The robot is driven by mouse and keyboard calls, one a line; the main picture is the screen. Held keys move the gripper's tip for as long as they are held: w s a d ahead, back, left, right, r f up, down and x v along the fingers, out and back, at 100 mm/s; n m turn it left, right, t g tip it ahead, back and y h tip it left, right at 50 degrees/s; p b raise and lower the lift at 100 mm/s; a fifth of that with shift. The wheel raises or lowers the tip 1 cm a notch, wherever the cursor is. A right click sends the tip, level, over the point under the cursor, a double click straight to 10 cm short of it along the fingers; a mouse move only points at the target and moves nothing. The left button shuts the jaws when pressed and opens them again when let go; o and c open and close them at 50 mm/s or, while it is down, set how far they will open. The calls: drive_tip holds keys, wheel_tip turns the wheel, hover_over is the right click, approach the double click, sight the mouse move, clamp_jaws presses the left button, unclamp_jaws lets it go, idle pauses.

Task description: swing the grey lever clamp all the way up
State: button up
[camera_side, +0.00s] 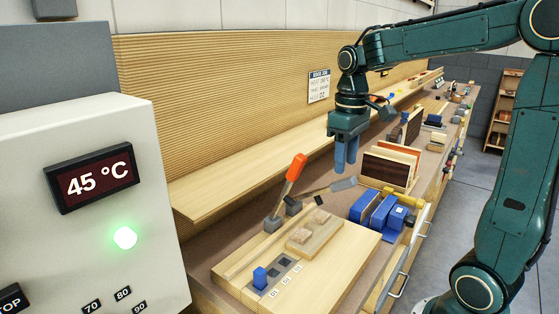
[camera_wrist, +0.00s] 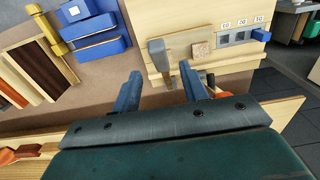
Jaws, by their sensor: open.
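The grey lever clamp (camera_side: 343,184) has its handle lying low, tilted slightly up toward the right over the wooden board (camera_side: 335,270). Its base is by the board's back edge. In the wrist view its grey handle (camera_wrist: 157,48) lies ahead of the fingers, between their lines. My gripper (camera_side: 346,168) is open and empty, pointing down above the handle end, with a small gap seeming to remain. Its two blue fingers show apart in the wrist view (camera_wrist: 160,85). A second clamp with an orange handle (camera_side: 295,168) stands steeply up to the left.
A blue peg (camera_side: 260,278) sits in a slotted strip at the board's front. A control box (camera_side: 90,200) reads 45 °C with a green light.

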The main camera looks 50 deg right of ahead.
sight(344, 180)
drive_tip(key=shift+f, duration=2.95)
clamp_jaws()
